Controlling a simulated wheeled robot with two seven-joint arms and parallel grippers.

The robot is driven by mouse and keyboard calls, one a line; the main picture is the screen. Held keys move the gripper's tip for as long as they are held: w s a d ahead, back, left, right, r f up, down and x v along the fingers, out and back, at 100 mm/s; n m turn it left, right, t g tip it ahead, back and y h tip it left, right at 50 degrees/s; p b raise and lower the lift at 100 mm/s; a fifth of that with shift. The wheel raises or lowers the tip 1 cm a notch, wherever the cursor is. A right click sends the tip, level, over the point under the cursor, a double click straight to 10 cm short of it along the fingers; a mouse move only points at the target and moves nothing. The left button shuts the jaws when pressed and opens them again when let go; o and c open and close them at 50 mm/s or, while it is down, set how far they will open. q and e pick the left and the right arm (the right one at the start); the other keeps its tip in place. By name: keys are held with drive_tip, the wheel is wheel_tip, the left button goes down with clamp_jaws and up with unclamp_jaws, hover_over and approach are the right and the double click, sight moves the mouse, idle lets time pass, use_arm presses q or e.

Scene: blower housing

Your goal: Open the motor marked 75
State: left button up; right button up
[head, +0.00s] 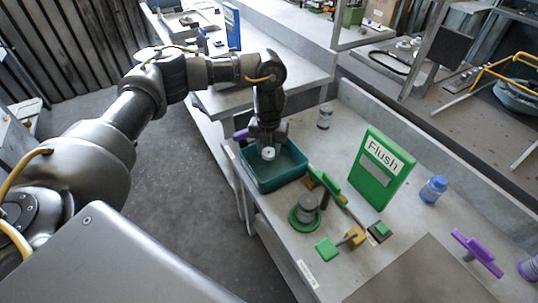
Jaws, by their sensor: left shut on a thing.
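My left gripper (268,140) points down over the teal open bin (272,181) at the near table's left end. It is shut on a small pale round-topped part (268,154), mostly hidden by the fingers. I cannot tell whether this part is in the bin or above it. A grey cylinder (308,203) stands upright on a round green base in front of the bin. Another small grey cylinder (324,117) stands behind the bin. No number 75 is readable on any part. My right gripper is out of view.
A green "Flush" panel (382,168) stands at mid-table, with a green-and-brown bar (330,188) beside it. A blue-capped bottle (433,189) and a purple handle (476,252) are to the right. Green and yellow pieces (342,243) lie in front. The near-right mat is clear.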

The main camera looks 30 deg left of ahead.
sight(269, 162)
use_arm(q)
wheel_tip(269, 162, down, 3)
drive_tip(key=shift+r, duration=0.1)
drive_tip(key=shift+s, duration=0.1)
drive_tip(key=o, duration=0.8)
